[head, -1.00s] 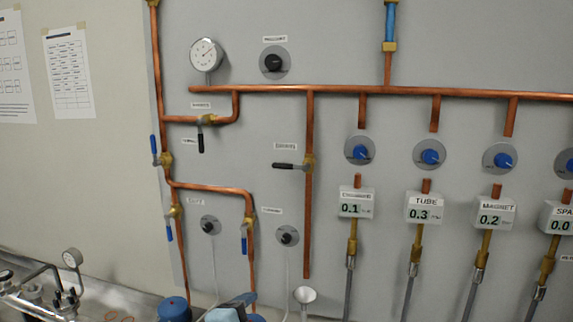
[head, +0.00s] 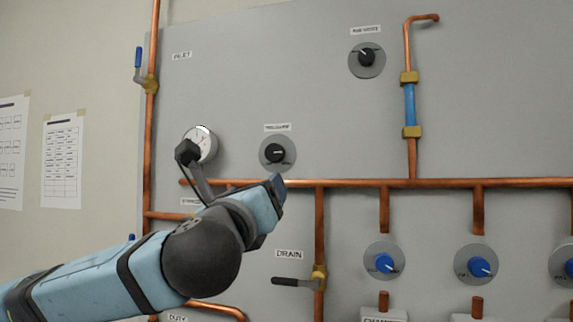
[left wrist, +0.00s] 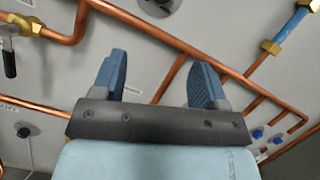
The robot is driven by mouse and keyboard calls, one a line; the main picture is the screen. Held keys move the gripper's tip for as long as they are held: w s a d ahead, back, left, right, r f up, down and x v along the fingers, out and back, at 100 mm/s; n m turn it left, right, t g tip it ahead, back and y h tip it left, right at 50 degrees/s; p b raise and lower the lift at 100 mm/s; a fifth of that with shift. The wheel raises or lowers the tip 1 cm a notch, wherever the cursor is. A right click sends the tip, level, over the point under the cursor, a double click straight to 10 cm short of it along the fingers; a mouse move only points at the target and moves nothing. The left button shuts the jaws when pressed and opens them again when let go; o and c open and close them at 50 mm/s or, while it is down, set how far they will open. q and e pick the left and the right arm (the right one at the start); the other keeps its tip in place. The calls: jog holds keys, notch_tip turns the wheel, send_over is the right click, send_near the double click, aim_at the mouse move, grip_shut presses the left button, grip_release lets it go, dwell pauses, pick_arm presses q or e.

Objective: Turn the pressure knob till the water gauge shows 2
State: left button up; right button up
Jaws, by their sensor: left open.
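The pressure knob (head: 277,153) is a small black knob on a round grey plate, under a white label on the grey panel. The round white gauge (head: 201,142) is to its left. A dark part of my left arm covers some of its dial, so its reading cannot be made out. My left gripper (head: 277,184) is just below the knob in the head view, apart from it. In the left wrist view its two blue fingers (left wrist: 160,78) are spread, with nothing between them but panel and pipe behind. My right gripper is not in view.
A long copper pipe (head: 450,183) crosses the panel below the knob. Another black knob (head: 366,57) is at upper right. Blue knobs (head: 384,263) line the lower right. The drain valve's black lever (head: 287,281) is below my gripper. The panel right of the pressure knob is clear.

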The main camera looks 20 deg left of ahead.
aim_at(273, 152)
pick_arm(q)
jog(key=shift+t+y, duration=0.3)
jog(key=shift+y, duration=0.1)
jog(key=p+x, duration=0.1)
jog(key=x, duration=0.3)
jog(key=r+p+x, duration=0.1)
jog(key=x, duration=0.3)
jog(key=s+r+p+x, duration=0.1)
jog(key=p+x, duration=0.1)
jog(key=x, duration=0.2)
jog(key=shift+w+a+r, duration=0.25)
jog(key=shift+w+a, duration=0.1)
jog(key=shift+w, duration=0.05)
jog(key=shift+w+r, duration=0.1)
jog(key=shift+w, duration=0.55)
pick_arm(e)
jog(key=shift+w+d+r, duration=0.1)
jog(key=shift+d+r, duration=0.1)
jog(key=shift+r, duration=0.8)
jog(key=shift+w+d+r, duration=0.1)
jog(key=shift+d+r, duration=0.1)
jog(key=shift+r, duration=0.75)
pick_arm(q)
jog(key=c, duration=0.9)
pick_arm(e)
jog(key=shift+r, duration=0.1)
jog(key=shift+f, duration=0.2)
